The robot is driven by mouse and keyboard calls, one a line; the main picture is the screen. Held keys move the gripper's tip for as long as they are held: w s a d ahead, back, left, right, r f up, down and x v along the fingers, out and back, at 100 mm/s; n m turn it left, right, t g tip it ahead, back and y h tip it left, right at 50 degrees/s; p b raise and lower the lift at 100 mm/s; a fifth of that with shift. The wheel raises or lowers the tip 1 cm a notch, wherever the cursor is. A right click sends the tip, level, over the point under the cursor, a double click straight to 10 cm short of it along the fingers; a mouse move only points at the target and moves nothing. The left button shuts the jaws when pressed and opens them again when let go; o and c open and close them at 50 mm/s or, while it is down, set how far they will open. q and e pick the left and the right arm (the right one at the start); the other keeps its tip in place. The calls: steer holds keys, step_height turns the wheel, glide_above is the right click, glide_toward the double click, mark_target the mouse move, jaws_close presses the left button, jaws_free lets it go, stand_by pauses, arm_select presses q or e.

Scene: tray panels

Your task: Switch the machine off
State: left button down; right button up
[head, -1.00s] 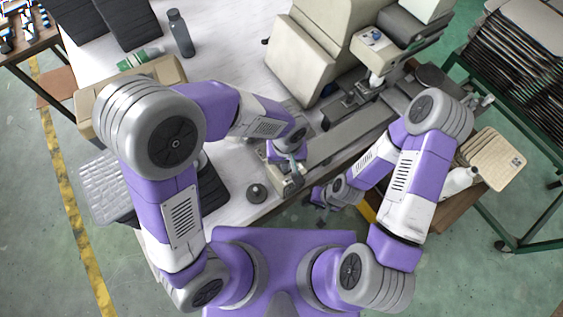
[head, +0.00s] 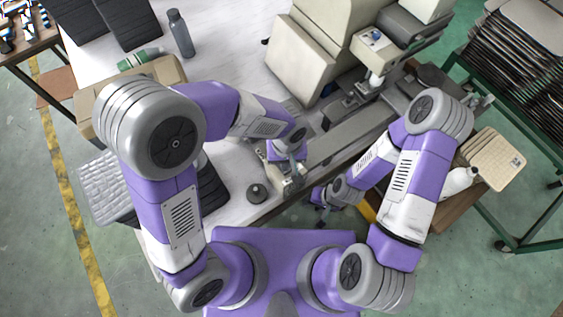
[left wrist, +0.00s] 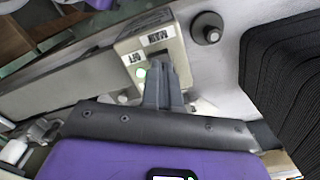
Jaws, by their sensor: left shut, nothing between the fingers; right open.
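A small beige switch box (left wrist: 178,62) shows in the left wrist view, with a label that seems to read MAIN and a smaller one that seems to read OFF. In the head view, my left gripper (head: 291,170) is over the box (head: 291,187) at the table's front edge. The beige machine (head: 345,30) stands behind. My right gripper (head: 321,200) is open beside the table edge, small and partly hidden.
A black round knob on a base (head: 256,193) stands left of the box and shows in the left wrist view (left wrist: 207,28). A grey conveyor strip (head: 350,135) runs beside the box. A dark bottle (head: 181,34) stands far back. Stacked dark trays (head: 510,60) are at right.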

arm_select(q)
steer(key=shift+f+b, duration=0.75)
steer(key=shift+f, duration=0.1)
stand_by(0.7)
steer(key=shift+r+p, duration=2.7)
steer(key=shift+r, duration=0.9)
steer(key=shift+f, duration=0.1)
